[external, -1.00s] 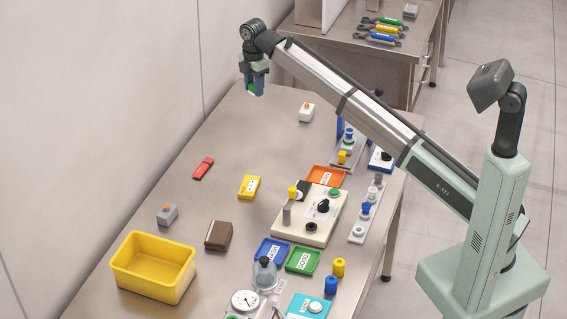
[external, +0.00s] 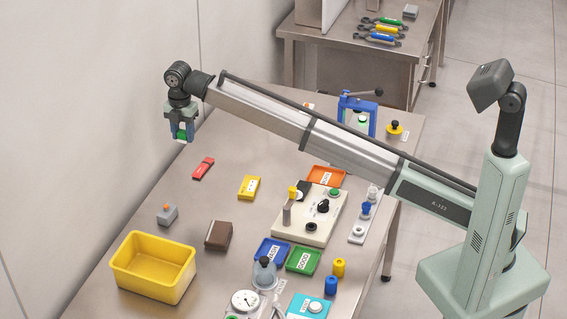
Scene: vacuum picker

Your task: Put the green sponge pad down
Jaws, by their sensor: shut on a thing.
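My gripper (external: 181,139) is at the upper left of the external view, above the far left part of the table and near the wall. It points down and is shut on the green sponge pad (external: 181,134). Only a small green part with a whitish lower edge shows between the blue fingers. The pad is held in the air, clear of the table (external: 190,234). The fingers hide most of it.
A red block (external: 203,168) lies just below my gripper in the picture. A yellow block (external: 249,187), a grey block (external: 167,214), a brown block (external: 218,235) and a yellow bin (external: 153,267) stand nearer. Bare table lies between them. Devices and trays fill the right side.

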